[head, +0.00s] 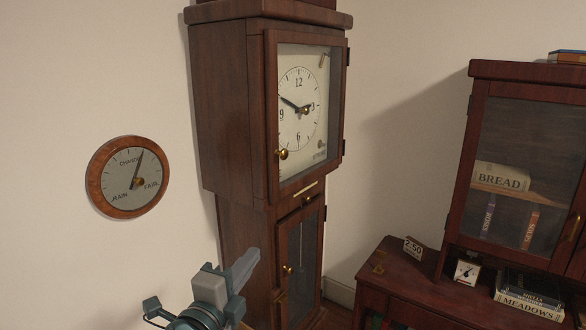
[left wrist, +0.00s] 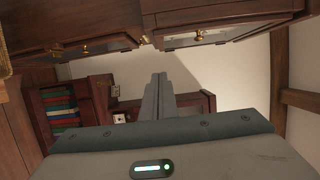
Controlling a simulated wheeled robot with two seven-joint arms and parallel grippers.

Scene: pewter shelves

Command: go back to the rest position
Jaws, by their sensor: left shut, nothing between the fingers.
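My left gripper (head: 243,269) shows at the bottom of the head view, in front of the lower part of the tall wooden clock (head: 225,110). Its grey fingers are shut with nothing between them. In the left wrist view the closed fingers (left wrist: 159,92) point away from the camera, and the clock's doors with brass knobs (left wrist: 198,35) lie across the top. I cannot tell from the pictures whether the gripper touches the clock. My right gripper is in neither view.
A round wooden barometer (head: 128,177) hangs on the left wall. A dark wooden desk (head: 400,280) with a glass-fronted bookcase (head: 520,130) stands at the right.

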